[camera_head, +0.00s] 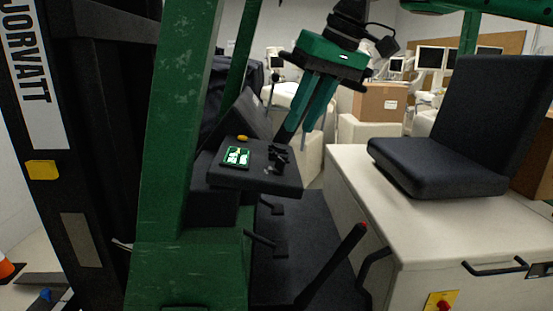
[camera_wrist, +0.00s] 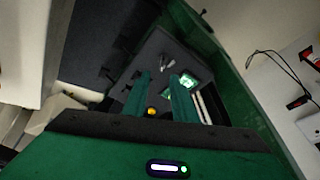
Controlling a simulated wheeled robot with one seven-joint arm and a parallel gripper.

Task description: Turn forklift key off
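The forklift's dark console (camera_head: 262,180) carries a lit green screen (camera_head: 237,156), a yellow knob (camera_head: 243,139) and a small black control cluster (camera_head: 279,157). My gripper (camera_head: 297,132) points down above the console's right side, its fingers apart and nothing visible between them. In the wrist view, my gripper (camera_wrist: 160,78) shows two separated fingers, with the yellow knob (camera_wrist: 152,112) between them lower in the picture. The lit screen (camera_wrist: 188,80) is by the right finger, and a small grey part (camera_wrist: 166,61) lies beyond the tips. I cannot tell which part is the key.
The forklift's green post (camera_head: 175,150) stands left of the console. The black seat (camera_head: 440,150) is at right on a pale body, with a red knob on a yellow plate (camera_head: 442,303) low on its side. A black lever (camera_head: 335,265) rises below the console. A cardboard box (camera_head: 380,103) is behind.

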